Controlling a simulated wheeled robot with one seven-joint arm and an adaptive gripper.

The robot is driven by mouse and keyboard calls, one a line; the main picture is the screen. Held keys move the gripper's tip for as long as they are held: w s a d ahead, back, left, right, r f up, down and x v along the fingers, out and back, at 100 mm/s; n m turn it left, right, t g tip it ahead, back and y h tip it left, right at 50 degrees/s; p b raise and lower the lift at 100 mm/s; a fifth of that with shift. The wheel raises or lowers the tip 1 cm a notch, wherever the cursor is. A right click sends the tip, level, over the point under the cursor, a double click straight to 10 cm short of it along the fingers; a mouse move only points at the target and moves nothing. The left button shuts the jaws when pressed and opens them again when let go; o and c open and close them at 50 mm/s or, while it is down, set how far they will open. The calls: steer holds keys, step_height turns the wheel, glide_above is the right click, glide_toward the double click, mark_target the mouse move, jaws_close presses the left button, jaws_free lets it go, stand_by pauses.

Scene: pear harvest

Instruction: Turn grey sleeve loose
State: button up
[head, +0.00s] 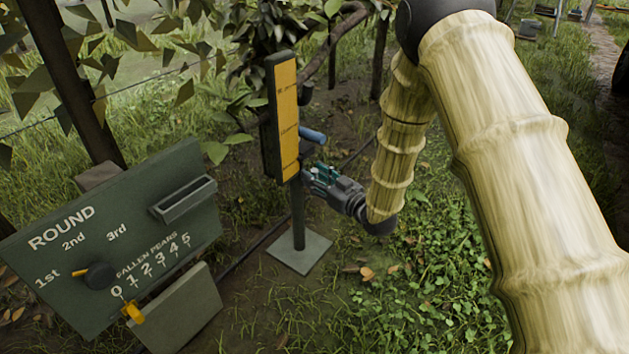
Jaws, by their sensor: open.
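A yellow-faced upright panel (285,120) in a dark frame stands on a post. A short blue cylinder (313,135) sticks out to the right from its edge. A dark piece (306,93) shows higher on the same edge. I cannot make out a clearly grey sleeve; it may be hidden behind the panel or my gripper. My gripper (313,171), with teal parts near its fingers, is open. It points left at the panel's lower right edge, just below the blue cylinder. Whether its fingers touch or surround anything there is too small to tell.
The post stands on a square grey base plate (300,252). Branches with leaves hang behind the panel. Grass right of the post is open.

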steer(key=shift+w+a, duration=0.3)
steer(key=shift+w, duration=0.05)
jaws_close()
steer(key=shift+r, duration=0.1)
